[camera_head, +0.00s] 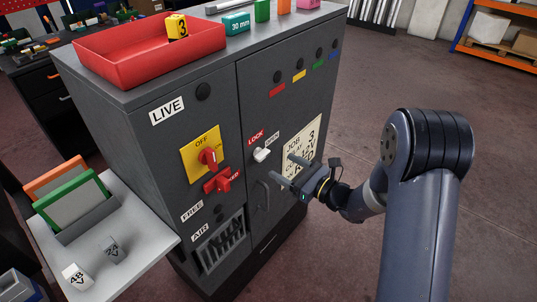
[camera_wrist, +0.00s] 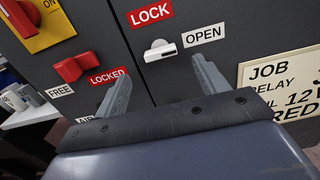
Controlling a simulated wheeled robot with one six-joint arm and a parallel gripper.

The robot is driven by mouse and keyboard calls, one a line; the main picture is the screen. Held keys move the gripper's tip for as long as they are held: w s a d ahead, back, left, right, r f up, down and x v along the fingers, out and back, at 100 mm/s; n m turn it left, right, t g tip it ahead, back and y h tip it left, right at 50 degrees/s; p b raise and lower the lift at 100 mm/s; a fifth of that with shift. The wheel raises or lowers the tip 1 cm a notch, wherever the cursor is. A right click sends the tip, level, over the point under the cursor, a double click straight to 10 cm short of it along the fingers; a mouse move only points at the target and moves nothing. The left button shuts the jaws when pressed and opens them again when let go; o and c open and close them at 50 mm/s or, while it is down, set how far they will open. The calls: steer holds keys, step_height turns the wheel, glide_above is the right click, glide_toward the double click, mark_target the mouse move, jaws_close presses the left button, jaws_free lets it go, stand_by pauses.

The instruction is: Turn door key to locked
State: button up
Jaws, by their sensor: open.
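The white door key (camera_head: 261,154) is on the front of the dark grey cabinet, on the right door. In the wrist view the key (camera_wrist: 161,51) has its bar lying sideways, pointing right toward the white OPEN label (camera_wrist: 204,37). The red LOCK label (camera_wrist: 151,13) sits above it. My gripper (camera_head: 281,168) is open and empty in front of the door, with fingers toward it. In the wrist view the fingertips (camera_wrist: 160,70) are spread to either side, below the key, and appear apart from it.
A red handle (camera_wrist: 78,67) by the FREE and LOCKED labels is left of the key, below a yellow plate with a red knob (camera_head: 207,158). A red tray (camera_head: 150,52) tops the cabinet.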

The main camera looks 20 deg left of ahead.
mark_target(266, 156)
steer(key=p+x, duration=0.1)
steer(key=x, duration=0.5)
steer(key=shift+w+a, duration=0.15)
steer(key=shift+a, duration=0.25)
steer(key=c, duration=1)
